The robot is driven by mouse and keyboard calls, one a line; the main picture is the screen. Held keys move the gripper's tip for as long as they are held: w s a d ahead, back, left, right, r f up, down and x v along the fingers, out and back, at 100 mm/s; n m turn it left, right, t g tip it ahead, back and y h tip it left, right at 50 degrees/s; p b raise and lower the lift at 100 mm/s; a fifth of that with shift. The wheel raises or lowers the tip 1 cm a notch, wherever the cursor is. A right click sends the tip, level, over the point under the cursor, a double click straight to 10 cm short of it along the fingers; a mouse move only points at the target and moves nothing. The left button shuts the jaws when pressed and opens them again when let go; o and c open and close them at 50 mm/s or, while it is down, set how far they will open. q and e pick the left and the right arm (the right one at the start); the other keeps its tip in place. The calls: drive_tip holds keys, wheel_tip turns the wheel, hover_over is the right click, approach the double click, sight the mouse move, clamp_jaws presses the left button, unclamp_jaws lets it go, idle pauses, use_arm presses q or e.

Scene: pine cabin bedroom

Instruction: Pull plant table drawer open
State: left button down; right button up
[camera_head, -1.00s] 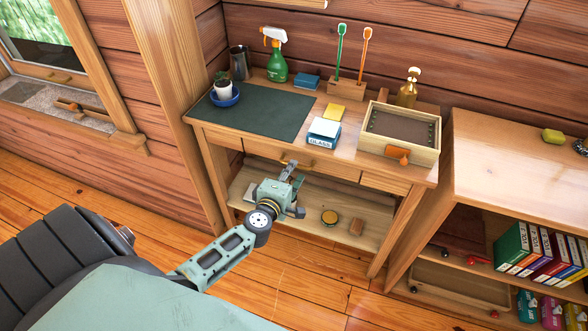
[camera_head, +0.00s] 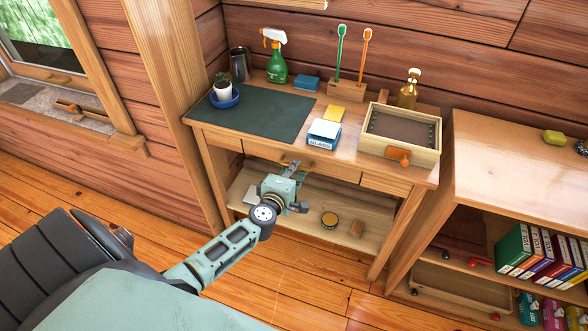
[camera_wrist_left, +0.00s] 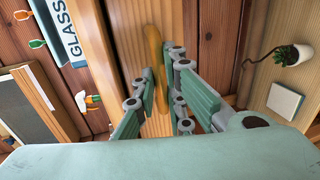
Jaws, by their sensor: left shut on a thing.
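The plant table (camera_head: 258,140) is a wooden table with a dark green mat on its left top and a row of drawers under the top. The middle drawer (camera_head: 335,172) has a brass handle (camera_head: 305,166). My left gripper (camera_head: 295,170) is at this drawer front, with its fingers shut around the handle, which also shows between the fingers in the left wrist view (camera_wrist_left: 153,50). The drawer looks closed or nearly so; my gripper hides part of its front. My right gripper is in neither view.
On the table stand a potted plant (camera_head: 224,92), a green spray bottle (camera_head: 276,62), a GLASS box (camera_head: 323,132) and a wooden tray (camera_head: 428,157). A bookshelf (camera_head: 515,180) stands close on the right.

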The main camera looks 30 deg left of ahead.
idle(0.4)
use_arm(q)
drive_tip(key=f+v, duration=0.2)
drive_tip(key=v, duration=0.8)
drive_tip(key=s+f+v, duration=0.1)
drive_tip(key=f+v, duration=0.1)
drive_tip(key=v, duration=0.9)
drive_tip(key=shift+s+d+f+p, duration=0.15)
drive_tip(key=shift+d+p, duration=0.1)
drive_tip(key=shift+p, duration=0.05)
drive_tip(key=c, duration=1.8)
unclamp_jaws()
drive_tip(key=shift+s, duration=0.1)
drive_tip(key=v, duration=1.2)
